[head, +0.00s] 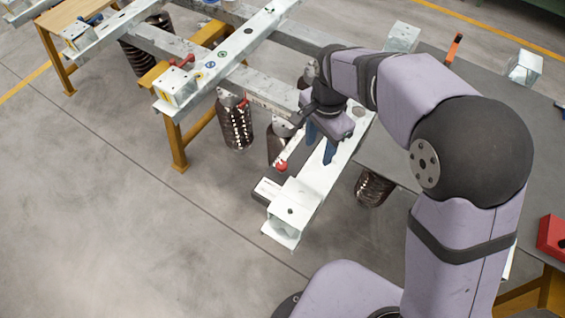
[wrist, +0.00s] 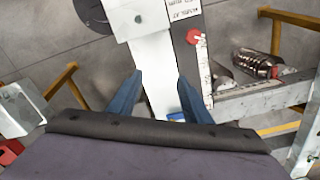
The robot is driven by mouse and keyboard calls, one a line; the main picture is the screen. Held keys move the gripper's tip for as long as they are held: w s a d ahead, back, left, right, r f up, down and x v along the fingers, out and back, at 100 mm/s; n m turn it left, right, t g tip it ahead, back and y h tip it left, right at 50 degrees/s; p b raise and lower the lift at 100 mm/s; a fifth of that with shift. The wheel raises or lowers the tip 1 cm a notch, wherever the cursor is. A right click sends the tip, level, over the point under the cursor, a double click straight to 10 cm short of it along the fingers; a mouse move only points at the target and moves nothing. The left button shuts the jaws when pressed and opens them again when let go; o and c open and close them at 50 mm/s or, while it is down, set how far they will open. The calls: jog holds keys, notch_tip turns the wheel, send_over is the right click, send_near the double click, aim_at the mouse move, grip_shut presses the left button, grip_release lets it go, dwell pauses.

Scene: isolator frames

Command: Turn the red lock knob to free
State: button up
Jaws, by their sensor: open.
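A red knob (head: 282,167) sits at the near end of a narrow white strip with markings, beside a pale metal beam (head: 318,180). In the wrist view the red knob (wrist: 193,36) is at the upper right, next to a printed label. My gripper (head: 319,152) is above the beam, to the right of the knob and apart from it. Its two blue fingers are spread and empty. In the wrist view my gripper (wrist: 159,75) has the white beam between and below its fingers, and the knob lies outside them, to the right.
A second red handle (head: 183,61) is on the far beam at the upper left. Dark coil springs (head: 234,124) hang below the frame. A grey table (head: 415,165) lies right of the beam, with metal blocks and an orange-handled tool (head: 454,48). A red box (head: 553,236) is at far right.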

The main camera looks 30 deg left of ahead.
jog(key=m, duration=0.1)
send_over(282, 164)
jog(key=shift+s+f+b, duration=0.1)
jog(key=shift+f+b, duration=0.2)
jog(key=shift+f, duration=0.65)
jog(key=shift+f+p, duration=0.7)
jog(key=shift+f, duration=2.95)
jog(key=c, duration=1.1)
